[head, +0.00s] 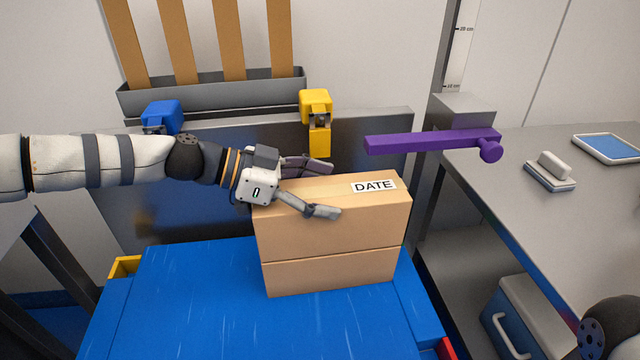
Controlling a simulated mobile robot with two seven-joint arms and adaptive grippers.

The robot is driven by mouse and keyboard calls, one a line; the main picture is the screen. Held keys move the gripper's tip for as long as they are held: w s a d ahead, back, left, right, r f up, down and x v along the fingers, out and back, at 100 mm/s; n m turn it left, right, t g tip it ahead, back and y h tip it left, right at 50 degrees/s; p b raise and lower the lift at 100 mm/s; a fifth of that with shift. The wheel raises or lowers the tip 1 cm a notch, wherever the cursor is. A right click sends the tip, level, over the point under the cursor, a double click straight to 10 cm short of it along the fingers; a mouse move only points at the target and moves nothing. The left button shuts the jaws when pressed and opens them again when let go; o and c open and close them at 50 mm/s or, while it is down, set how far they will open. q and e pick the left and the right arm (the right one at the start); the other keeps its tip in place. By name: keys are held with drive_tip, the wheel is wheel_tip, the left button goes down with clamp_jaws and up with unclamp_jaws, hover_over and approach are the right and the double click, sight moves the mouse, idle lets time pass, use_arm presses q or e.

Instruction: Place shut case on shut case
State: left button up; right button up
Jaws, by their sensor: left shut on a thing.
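A shut brown cardboard case (335,235) with a white DATE label on top sits above a second shut brown case (332,272). The two look stacked and roughly aligned, with only a thin seam and no clear gap between them. The lower case stands on a blue surface (195,300). My left gripper (327,190) comes in from the left and is shut on the upper case, one finger over its near top edge and the other toward its far side. Part of my right arm shows at the bottom right; its gripper is out of view.
A purple bar (430,142) juts out behind the cases at the right. A grey rack (215,93) with upright brown boards, a blue clamp (162,113) and a yellow clamp (317,108) are behind. A grey bench (510,220) stands right. Blue surface left of the cases is clear.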

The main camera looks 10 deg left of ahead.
use_arm(q)
drive_tip(key=shift+r, duration=0.1)
drive_tip(key=o, duration=1.9)
drive_tip(key=shift+f, duration=0.25)
drive_tip(key=shift+o, duration=0.2)
drive_tip(key=shift+r, duration=0.35)
drive_tip(key=v, duration=1.2)
drive_tip(key=shift+a+f, duration=0.1)
drive_tip(key=shift+f, duration=0.1)
drive_tip(key=shift+s+f, duration=0.1)
